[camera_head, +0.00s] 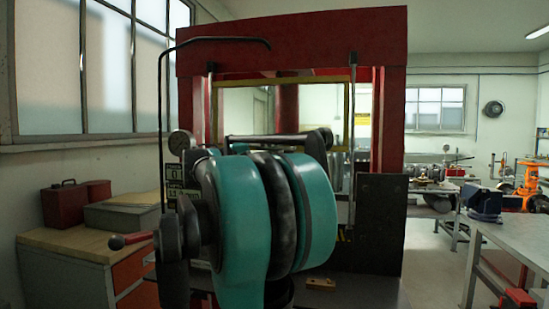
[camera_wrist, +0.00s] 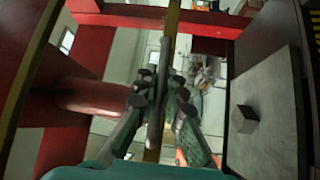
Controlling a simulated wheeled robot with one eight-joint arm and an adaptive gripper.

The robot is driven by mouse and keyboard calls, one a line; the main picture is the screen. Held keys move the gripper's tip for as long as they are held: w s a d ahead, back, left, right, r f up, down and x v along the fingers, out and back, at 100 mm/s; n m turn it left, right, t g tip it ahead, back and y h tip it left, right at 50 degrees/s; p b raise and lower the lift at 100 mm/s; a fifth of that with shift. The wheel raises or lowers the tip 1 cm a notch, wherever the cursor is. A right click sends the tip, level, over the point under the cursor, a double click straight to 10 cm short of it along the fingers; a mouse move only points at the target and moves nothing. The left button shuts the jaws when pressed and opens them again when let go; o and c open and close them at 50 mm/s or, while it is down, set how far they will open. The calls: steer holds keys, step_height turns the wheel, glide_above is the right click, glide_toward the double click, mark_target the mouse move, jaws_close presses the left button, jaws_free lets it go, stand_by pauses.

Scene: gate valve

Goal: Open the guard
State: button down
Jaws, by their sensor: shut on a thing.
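The guard (camera_head: 283,79) is a clear panel with a thin yellow frame, set in the opening of a red press frame (camera_head: 290,40). A yellow edge strip (camera_wrist: 172,18) of it shows in the wrist view. A dark bar (camera_wrist: 163,60), apparently the guard's handle, runs along this strip. My gripper (camera_wrist: 157,98) is shut on the bar, with its fingers on either side of it. In the head view my own teal and black arm hides the gripper and the lower part of the guard.
Thin rods (camera_head: 352,120) stand at the sides of the opening. A dark plate (camera_head: 378,220) stands at the press's right. A workbench (camera_head: 75,250) with a grey box (camera_head: 125,213) and red case (camera_head: 66,204) is at left. A metal table (camera_head: 515,245) is at right, with open floor between.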

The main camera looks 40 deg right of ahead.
steer(key=c, duration=1.6)
jaws_free()
steer(key=w+a+f, duration=0.1)
steer(key=a, duration=1.1)
steer(key=shift+f, duration=0.3)
steer(key=shift+d, duration=0.1)
